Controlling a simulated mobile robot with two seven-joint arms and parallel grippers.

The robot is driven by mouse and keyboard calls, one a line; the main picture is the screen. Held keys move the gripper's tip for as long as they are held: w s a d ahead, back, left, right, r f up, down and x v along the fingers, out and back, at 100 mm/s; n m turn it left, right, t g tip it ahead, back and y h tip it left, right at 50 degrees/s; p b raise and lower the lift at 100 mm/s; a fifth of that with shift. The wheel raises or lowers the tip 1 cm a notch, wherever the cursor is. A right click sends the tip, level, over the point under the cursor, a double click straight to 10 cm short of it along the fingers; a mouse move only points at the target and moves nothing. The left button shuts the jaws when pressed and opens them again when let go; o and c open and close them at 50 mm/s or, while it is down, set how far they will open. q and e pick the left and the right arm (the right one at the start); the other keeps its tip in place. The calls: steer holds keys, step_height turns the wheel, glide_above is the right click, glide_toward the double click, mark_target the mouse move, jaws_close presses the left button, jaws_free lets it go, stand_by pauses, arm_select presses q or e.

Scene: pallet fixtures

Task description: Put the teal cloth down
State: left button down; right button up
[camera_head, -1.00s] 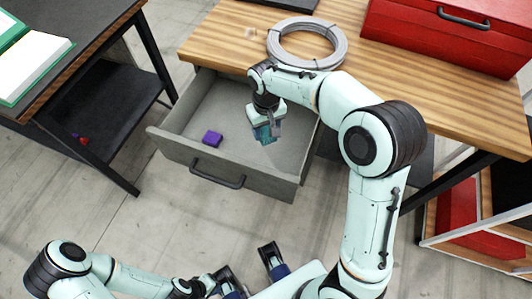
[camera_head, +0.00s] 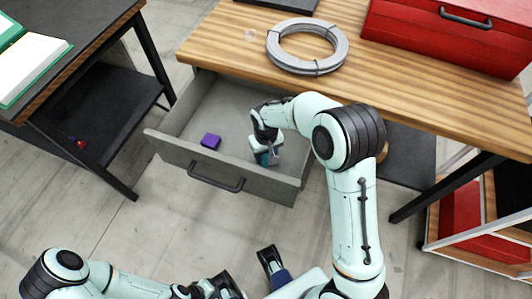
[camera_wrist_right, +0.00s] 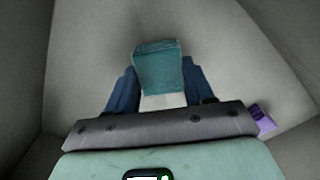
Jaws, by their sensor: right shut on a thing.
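The teal cloth (camera_wrist_right: 158,68) is a small folded block between the two blue fingers of my right gripper (camera_wrist_right: 160,88) in the right wrist view. My right gripper (camera_head: 266,160) is shut on it, inside the open grey drawer (camera_head: 225,165), towards its right side. In the head view only a bit of the cloth shows below the wrist. I cannot tell whether it touches the drawer floor. My left gripper (camera_head: 248,272) is at the bottom of the head view, in front of the drawer, with its fingers apart and nothing seen between them.
A purple block (camera_head: 211,141) lies in the drawer, left of my right gripper; it also shows in the right wrist view (camera_wrist_right: 263,120). A coil of grey cable (camera_head: 307,46) and a red toolbox (camera_head: 445,35) stand on the wooden bench (camera_head: 220,45). The drawer walls surround the right gripper.

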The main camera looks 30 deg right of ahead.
mark_target(266, 156)
steer(key=shift+f, duration=0.1)
steer(key=o, duration=0.9)
steer(key=shift+o, duration=0.2)
steer(key=shift+r, duration=0.25)
step_height(266, 156, up, 12)
steer(key=p, duration=0.1)
steer(key=shift+p, duration=0.4)
